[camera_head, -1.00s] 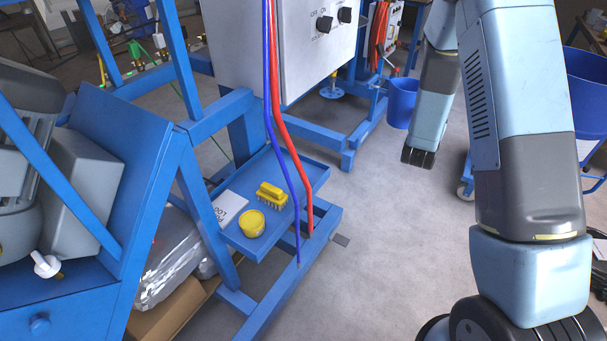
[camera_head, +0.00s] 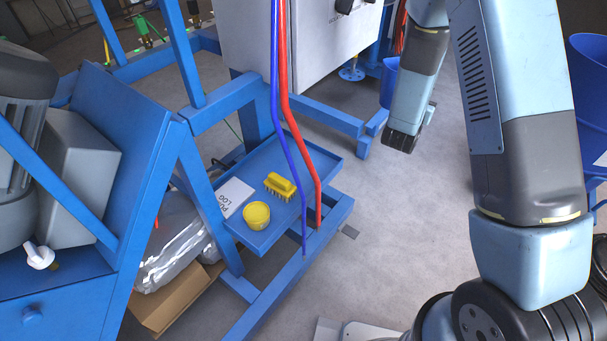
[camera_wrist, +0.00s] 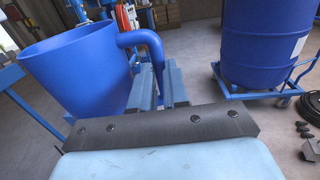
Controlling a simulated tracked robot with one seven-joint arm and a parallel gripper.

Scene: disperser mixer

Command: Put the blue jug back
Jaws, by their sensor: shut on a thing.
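The blue jug (camera_wrist: 85,75) fills the left of the wrist view, its open rim up and its curved handle (camera_wrist: 145,40) on the right. My gripper (camera_wrist: 165,75) is shut on the handle, and the jug hangs to the left of the fingers. In the head view a strip of the blue jug (camera_head: 389,82) shows beside my forearm, above the floor.
A blue frame holds a low shelf (camera_head: 254,238) with a yellow brush (camera_head: 279,186), a yellow tub (camera_head: 257,215) and a log sheet (camera_head: 235,195). Red and blue hoses (camera_head: 283,80) hang before a grey cabinet (camera_head: 245,40). A blue barrel (camera_wrist: 265,45) stands on a trolley at right.

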